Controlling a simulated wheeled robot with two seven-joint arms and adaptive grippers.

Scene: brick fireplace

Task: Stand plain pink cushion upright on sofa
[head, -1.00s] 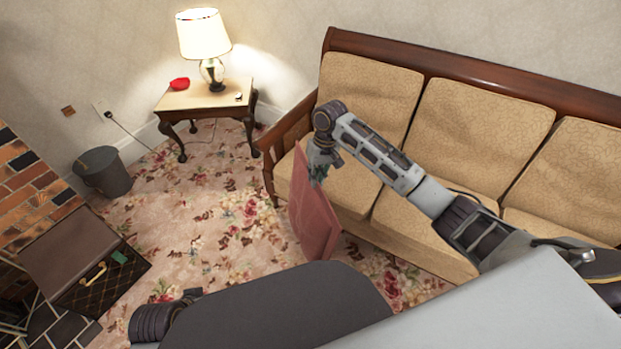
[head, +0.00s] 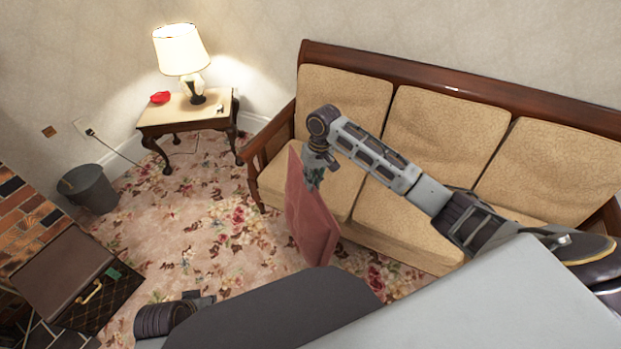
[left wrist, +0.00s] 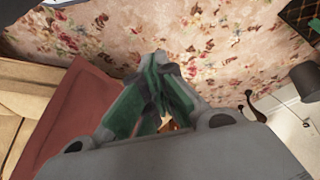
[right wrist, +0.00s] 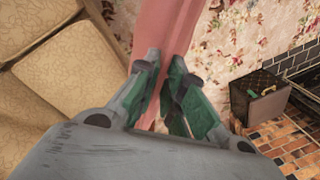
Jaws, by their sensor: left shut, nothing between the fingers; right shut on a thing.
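The plain pink cushion (head: 312,220) hangs on edge in front of the sofa's left end, its lower corner over the carpet. My right gripper (head: 313,180) is shut on its upper edge; the right wrist view shows the cushion (right wrist: 165,28) between the fingers (right wrist: 168,72). The sofa (head: 395,220) has tan seat and back cushions in a dark wood frame; its seat is bare. My left gripper (left wrist: 163,72) is shut and empty in the left wrist view, with the cushion (left wrist: 75,115) to its left. In the head view only part of my left arm shows at the bottom left.
A side table (head: 180,118) with a lit lamp (head: 180,52) and a red object (head: 160,97) stands left of the sofa. A grey bin (head: 90,188) and a brown case (head: 70,275) are at the left. Flowered carpet (head: 195,220) lies open between them.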

